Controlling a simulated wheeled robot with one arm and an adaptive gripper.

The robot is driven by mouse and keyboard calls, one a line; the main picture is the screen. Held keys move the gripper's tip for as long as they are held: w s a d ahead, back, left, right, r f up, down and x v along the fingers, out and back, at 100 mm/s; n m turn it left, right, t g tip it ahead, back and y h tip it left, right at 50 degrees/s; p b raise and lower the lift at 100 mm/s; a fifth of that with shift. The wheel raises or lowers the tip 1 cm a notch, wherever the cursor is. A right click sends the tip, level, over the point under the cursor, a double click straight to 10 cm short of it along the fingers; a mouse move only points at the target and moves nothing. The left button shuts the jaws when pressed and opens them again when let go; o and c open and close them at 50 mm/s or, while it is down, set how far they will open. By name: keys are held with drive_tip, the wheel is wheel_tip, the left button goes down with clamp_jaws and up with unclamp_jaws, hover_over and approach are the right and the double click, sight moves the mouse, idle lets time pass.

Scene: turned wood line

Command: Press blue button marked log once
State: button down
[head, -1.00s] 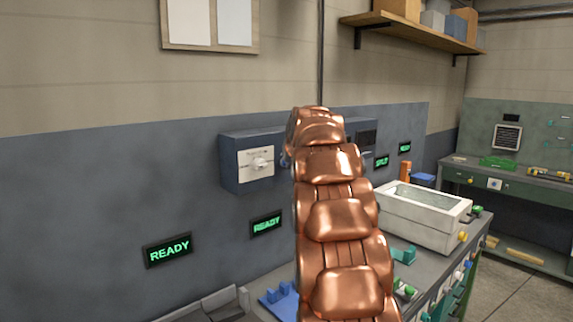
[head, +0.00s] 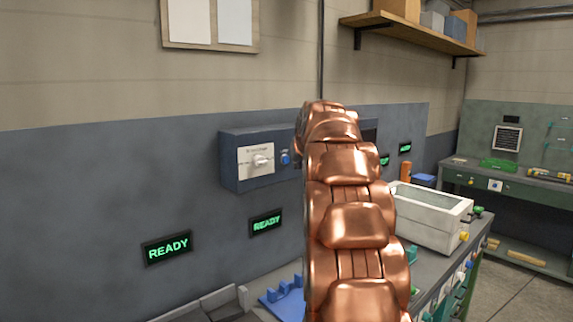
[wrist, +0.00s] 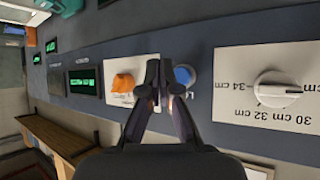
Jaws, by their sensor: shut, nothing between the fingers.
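The blue round button (head: 285,158) is on the dark blue wall box (head: 229,165), right of a white plate with a dial (head: 262,161). In the wrist view, which is upside down, the blue button (wrist: 185,75) shows just right of my shut fingertips. I cannot tell whether the tips touch the panel. In the head view my arm hides the gripper.
In the wrist view the dial (wrist: 275,90) with cm marks is right of the button. Green displays (wrist: 84,80) are at the left.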

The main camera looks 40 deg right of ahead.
drive_tip(key=s+b, duration=0.1)
drive_tip(key=s, duration=0.2)
idle(0.9)
drive_tip(key=s+a+f+n+g+y, duration=0.1)
drive_tip(key=s+a+f+y, duration=0.3)
drive_tip(key=a, duration=0.6)
drive_tip(key=s+a+f+n+g+h, duration=0.1)
drive_tip(key=s+a+f+g, duration=0.1)
drive_tip(key=a+f, duration=0.6)
drive_tip(key=s+a+f+n+g+y, duration=0.15)
drive_tip(key=a+f, duration=0.25)
drive_tip(key=a, duration=0.7)
drive_tip(key=s+a+f+n+g, duration=0.1)
drive_tip(key=s+a+f+g, duration=0.1)
drive_tip(key=s+a+f, duration=0.3)
drive_tip(key=s+a+f+g+y, duration=0.1)
drive_tip(key=s+a+f, duration=0.3)
drive_tip(key=s, duration=1)
drive_tip(key=s+a+f+n+g, duration=0.1)
drive_tip(key=s+a+f+g, duration=0.2)
drive_tip(key=s, duration=0.7)
wheel_tip(320, 180, down, 4)
drive_tip(key=a, duration=0.2)
drive_tip(key=shift+a+r+n, duration=0.2)
drive_tip(key=shift+a+n, duration=0.15)
drive_tip(key=shift+s+g, duration=0.1)
drive_tip(key=shift+g, duration=0.15)
